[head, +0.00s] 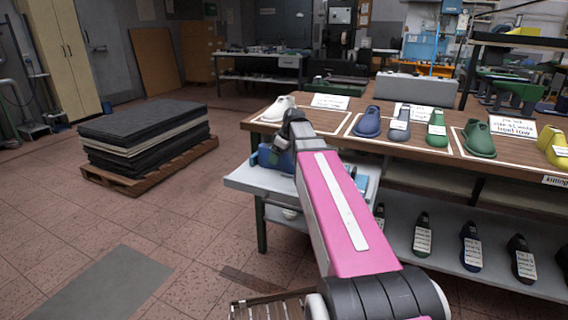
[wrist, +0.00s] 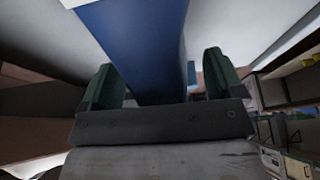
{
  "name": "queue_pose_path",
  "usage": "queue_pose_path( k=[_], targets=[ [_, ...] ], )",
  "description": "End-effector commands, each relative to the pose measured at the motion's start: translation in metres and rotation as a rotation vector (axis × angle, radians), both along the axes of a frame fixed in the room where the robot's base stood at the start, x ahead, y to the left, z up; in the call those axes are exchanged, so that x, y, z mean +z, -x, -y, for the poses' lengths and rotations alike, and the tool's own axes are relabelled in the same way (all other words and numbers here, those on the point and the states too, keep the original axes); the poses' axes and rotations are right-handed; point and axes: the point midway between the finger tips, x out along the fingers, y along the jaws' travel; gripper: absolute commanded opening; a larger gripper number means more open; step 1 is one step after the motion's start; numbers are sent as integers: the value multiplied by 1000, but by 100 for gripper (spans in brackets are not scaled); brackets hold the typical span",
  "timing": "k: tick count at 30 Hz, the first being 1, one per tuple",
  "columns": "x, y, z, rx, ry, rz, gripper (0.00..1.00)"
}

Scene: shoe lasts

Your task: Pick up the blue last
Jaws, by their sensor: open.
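A blue last (head: 367,122) stands on the wooden table in the head view, between a white last (head: 280,108) at the left and a grey last (head: 400,125) at the right. In the head view my pink arm hides my gripper. In the wrist view my gripper (wrist: 160,78) is open, with its two green fingers apart. A broad blue surface (wrist: 135,40) shows between the fingers and fills the upper middle. I cannot tell whether it is the blue last or whether the fingers touch it.
A green last (head: 437,128), a dark green last (head: 479,138) and a yellow last (head: 553,148) stand farther right. Several labelled dark lasts stand on the lower shelf (head: 400,236). A blue object (head: 272,160) is beside my arm.

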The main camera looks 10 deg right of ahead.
Motion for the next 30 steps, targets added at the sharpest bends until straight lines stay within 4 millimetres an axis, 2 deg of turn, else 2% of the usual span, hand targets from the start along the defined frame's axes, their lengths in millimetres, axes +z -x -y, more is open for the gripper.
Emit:
queue_pose_path(
  k=[7,12,15,23,30],
  targets=[
    [-2,-1,-1,0,1,1,87],
    [-2,0,-1,0,1,1,32],
    [-1,-1,-1,0,0,1,5],
    [1,-1,-1,0,0,1,5],
    [22,-1,-1,0,0,4,5]
  ],
)
